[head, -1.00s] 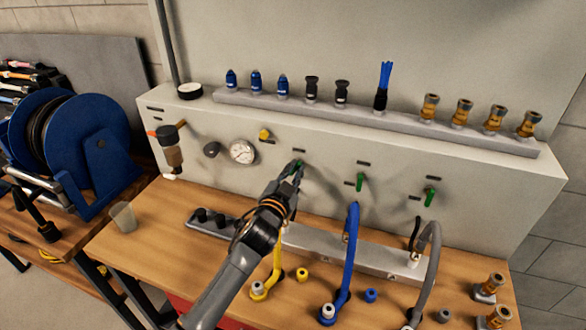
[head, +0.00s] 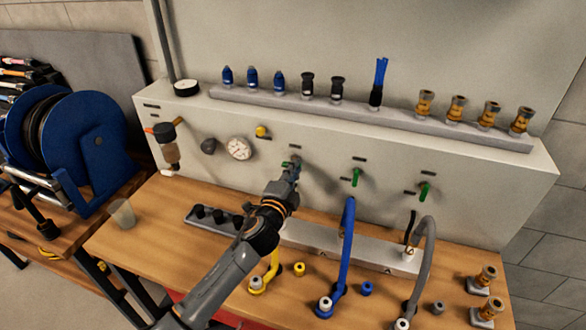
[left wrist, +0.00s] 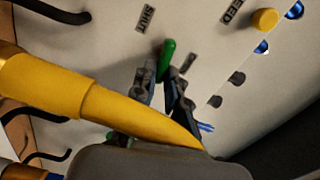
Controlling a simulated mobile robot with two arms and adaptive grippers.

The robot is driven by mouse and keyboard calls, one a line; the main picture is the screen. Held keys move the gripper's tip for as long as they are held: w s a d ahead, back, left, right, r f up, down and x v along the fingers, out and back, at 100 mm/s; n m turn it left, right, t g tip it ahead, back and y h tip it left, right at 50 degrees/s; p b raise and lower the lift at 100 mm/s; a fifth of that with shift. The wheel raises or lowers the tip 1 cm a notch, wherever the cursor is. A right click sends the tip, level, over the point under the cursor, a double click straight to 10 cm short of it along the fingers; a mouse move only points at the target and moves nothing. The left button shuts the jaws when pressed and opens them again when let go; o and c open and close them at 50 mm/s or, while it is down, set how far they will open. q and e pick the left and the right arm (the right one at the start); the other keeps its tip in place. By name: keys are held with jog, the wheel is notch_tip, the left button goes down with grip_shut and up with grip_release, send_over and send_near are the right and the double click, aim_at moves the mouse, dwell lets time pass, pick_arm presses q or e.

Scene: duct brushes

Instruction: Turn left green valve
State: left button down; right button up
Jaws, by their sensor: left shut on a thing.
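The left green valve (head: 285,163) is on the grey panel, mostly hidden by my gripper in the head view. Its green handle (left wrist: 166,62) sticks out from between my fingertips in the left wrist view. My left gripper (head: 292,170) is shut on this handle; its fingers also show in the left wrist view (left wrist: 163,92). Two other green valves, a middle one (head: 356,177) and a right one (head: 424,191), sit to the right on the panel. My right gripper is not in view.
A yellow hose (left wrist: 95,95) crosses close in front of my left wrist view. A blue hose (head: 346,250) and a grey hose (head: 426,265) rise from the bench to the right. A gauge (head: 239,148) and yellow knob (head: 261,131) are left of the valve.

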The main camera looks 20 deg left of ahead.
pick_arm(q)
jog(key=shift+f+m, duration=0.1)
jog(key=shift+m, duration=0.8)
jog(key=c, duration=1.4)
grip_release()
jog(key=s, duration=1.2)
jog(key=shift+a, duration=0.2)
